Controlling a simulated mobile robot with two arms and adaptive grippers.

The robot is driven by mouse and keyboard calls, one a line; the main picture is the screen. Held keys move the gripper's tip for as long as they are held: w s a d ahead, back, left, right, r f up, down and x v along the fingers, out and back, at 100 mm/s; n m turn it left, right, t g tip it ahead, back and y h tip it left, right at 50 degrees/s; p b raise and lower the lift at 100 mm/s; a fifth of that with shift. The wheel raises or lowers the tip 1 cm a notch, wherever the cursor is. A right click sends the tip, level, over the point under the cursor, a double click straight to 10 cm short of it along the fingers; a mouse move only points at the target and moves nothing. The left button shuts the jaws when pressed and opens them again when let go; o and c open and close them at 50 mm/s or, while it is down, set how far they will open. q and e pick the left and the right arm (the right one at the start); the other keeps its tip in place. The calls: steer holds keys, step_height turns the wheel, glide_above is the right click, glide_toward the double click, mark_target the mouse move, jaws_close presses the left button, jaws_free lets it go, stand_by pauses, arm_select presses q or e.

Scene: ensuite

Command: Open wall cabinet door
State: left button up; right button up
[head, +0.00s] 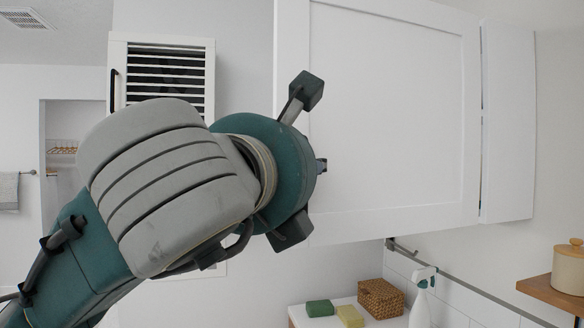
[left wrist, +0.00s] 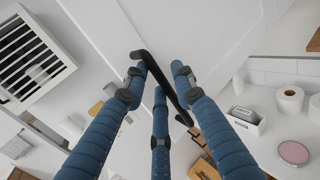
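The white wall cabinet has a large framed door (head: 395,110) in the head view, and the door looks shut or nearly so. My left gripper (head: 306,164) is in front of the door's left part, and its fingers are mostly hidden behind its own body. In the left wrist view the same gripper (left wrist: 160,79) has its three blue fingers spread. The black bar handle (left wrist: 164,78) runs diagonally between the fingers, close to their tips. I cannot tell whether any finger touches it. The handle is hidden in the head view. My right gripper is in neither view.
A counter below the cabinet holds a woven box (head: 381,299), a spray bottle (head: 420,300), a green block (head: 320,308) and a yellow block (head: 350,316). A wooden shelf (head: 553,293) with a lidded jar (head: 568,267) is at right. A louvred unit (head: 168,70) hangs at left.

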arm_select(q)
steer(key=shift+w+d+f, duration=0.1)
steer(key=shift+d+f, duration=0.1)
steer(key=shift+d, duration=0.25)
steer(key=s+a, duration=0.1)
steer(key=s, duration=0.6)
steer(key=shift+s+a, duration=0.15)
steer(key=shift+a, duration=0.1)
